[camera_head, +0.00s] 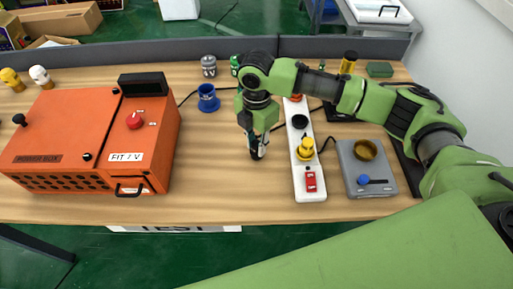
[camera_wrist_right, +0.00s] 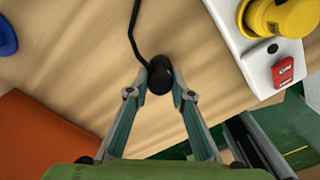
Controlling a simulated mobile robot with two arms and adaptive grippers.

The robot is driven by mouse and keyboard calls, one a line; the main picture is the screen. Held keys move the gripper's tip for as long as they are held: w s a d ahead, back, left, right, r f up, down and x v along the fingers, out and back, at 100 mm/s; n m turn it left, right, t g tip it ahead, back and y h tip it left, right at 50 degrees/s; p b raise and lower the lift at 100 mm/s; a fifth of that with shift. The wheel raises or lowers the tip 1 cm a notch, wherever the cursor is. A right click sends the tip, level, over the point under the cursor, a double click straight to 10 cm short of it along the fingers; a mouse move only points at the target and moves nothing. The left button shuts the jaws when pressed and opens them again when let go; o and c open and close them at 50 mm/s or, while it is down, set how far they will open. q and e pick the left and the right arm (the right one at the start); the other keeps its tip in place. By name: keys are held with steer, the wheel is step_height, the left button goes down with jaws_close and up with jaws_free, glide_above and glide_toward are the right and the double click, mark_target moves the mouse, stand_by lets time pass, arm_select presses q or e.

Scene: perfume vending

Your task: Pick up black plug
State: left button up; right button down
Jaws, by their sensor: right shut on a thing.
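The black plug (camera_wrist_right: 160,72) shows in the right wrist view with a black cable running up from it. My right gripper (camera_wrist_right: 160,86) has a finger on each side of the plug and is shut on it. In the head view my right gripper (camera_head: 258,150) points down over the wooden table, just left of the white power strip (camera_head: 311,184). There the plug is too small and dark to tell clearly from the fingertips. My left gripper is not in view.
A yellow plug (camera_head: 305,148) and a red switch (camera_head: 311,182) are on the strip. A grey device (camera_head: 357,168) stands right of it. An orange box (camera_head: 92,140) stands left. A blue cup (camera_head: 208,98) is behind. The table between box and strip is mostly clear.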

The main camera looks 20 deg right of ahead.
steer(key=shift+r, duration=0.1)
steer(key=shift+r+b, duration=0.4)
steer(key=shift+r, duration=0.2)
steer(key=s+d+r+b, duration=0.1)
steer(key=s+r+b, duration=0.1)
steer(key=s+r, duration=0.9)
steer(key=s, duration=0.3)
steer(key=shift+r+b, duration=0.3)
steer(key=shift+r, duration=0.05)
steer(key=c, duration=2.6)
jaws_free()
steer(key=shift+c, duration=0.2)
jaws_close()
